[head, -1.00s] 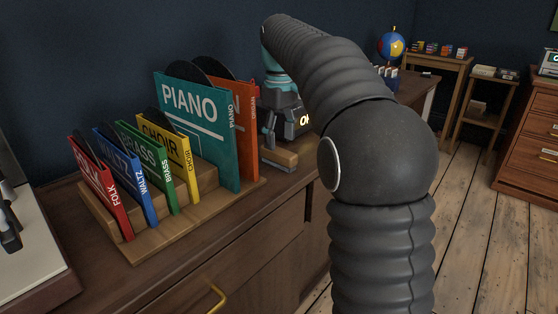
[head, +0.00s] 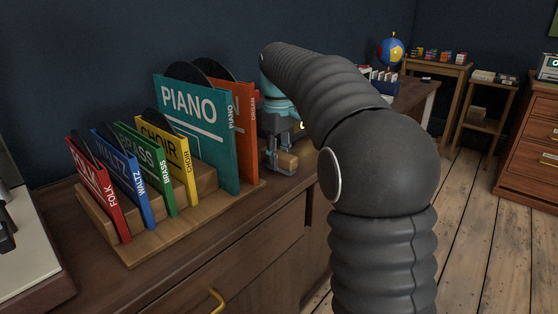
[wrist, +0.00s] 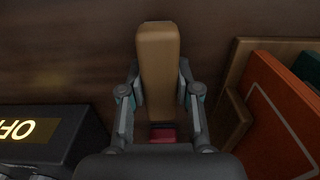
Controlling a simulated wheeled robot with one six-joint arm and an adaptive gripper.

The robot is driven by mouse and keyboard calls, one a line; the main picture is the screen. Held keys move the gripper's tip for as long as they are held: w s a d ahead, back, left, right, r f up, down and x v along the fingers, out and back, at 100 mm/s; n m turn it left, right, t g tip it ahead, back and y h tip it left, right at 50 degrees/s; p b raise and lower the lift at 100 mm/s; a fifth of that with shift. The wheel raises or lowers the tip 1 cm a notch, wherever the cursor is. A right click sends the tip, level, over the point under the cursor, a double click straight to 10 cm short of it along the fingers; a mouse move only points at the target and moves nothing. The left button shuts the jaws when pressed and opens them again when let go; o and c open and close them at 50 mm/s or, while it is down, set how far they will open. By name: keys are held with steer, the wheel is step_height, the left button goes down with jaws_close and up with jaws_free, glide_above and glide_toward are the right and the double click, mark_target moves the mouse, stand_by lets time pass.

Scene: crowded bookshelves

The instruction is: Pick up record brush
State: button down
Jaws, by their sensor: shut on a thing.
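The record brush (head: 288,160) is a small tan wooden block on the dark cabinet top, right of the record rack. In the wrist view the brush (wrist: 158,65) stretches lengthwise between the fingers. My gripper (head: 281,160) is down at the brush, with a finger on each long side. In the wrist view my gripper (wrist: 158,80) is shut on it. The near finger covers part of the brush in the head view. I cannot tell whether the brush touches the cabinet top.
A wooden rack (head: 132,255) of upright record sleeves, with an orange sleeve (head: 247,130) nearest my gripper, stands to the left. A black box with lit lettering (wrist: 45,135) lies on the other side. My arm hides part of the cabinet.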

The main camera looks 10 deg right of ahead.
mark_target(281, 153)
steer(key=shift+r, duration=0.45)
steer(key=r, duration=0.1)
steer(key=r+p, duration=0.1)
steer(key=r, duration=0.2)
steer(key=shift+s+d, duration=0.1)
steer(key=shift+d, duration=0.15)
steer(key=s+d+r+p, duration=0.1)
steer(key=s+d+r, duration=0.5)
steer(key=s+d, duration=0.1)
steer(key=shift+d, duration=0.75)
steer(key=shift+s, duration=0.1)
